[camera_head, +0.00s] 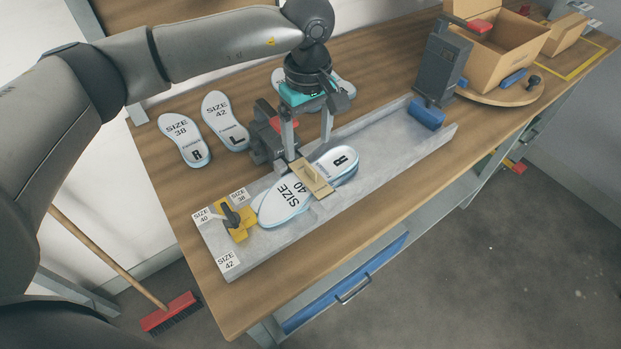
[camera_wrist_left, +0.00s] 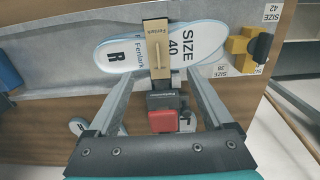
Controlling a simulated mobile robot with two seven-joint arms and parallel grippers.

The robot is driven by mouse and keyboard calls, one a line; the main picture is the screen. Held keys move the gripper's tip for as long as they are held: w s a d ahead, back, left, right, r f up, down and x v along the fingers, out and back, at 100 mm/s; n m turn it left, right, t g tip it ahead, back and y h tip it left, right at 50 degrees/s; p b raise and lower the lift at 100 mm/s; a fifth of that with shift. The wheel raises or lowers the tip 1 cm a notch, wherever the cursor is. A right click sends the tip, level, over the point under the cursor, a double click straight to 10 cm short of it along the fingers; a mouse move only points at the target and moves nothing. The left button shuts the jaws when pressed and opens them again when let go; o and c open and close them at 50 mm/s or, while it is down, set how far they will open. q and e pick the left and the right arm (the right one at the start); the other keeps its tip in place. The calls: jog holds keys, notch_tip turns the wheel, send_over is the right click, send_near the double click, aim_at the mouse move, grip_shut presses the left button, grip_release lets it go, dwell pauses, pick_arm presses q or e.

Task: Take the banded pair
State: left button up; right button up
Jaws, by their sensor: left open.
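The banded pair (camera_head: 280,207) is a pale insole pair marked SIZE 40 and R, with a tan band (camera_head: 312,178) around its middle. It lies on the grey bed (camera_head: 375,165) of the fixture. In the left wrist view the pair (camera_wrist_left: 205,42) and its tan band (camera_wrist_left: 158,58) show at the top. My left gripper (camera_head: 308,152) is open and empty above the pair, near the band. Its fingers are on either side of the band in the left wrist view, apart from it as far as I can tell. My right gripper is not in view.
A dark device with a red part (camera_head: 270,138) stands behind the pair. A yellow stop (camera_head: 240,222) is at the bed's left end; a dark post with a blue roller (camera_head: 427,115) is at its right. Loose insoles (camera_head: 185,139) lie behind left. A cardboard box (camera_head: 500,55) stands on a round turntable.

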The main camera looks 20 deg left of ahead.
aim_at(310, 167)
pick_arm(q)
jog(key=f, duration=0.9)
jog(key=shift+d, duration=0.2)
jog(key=shift+r, duration=0.1)
jog(key=shift+c, duration=0.2)
grip_shut()
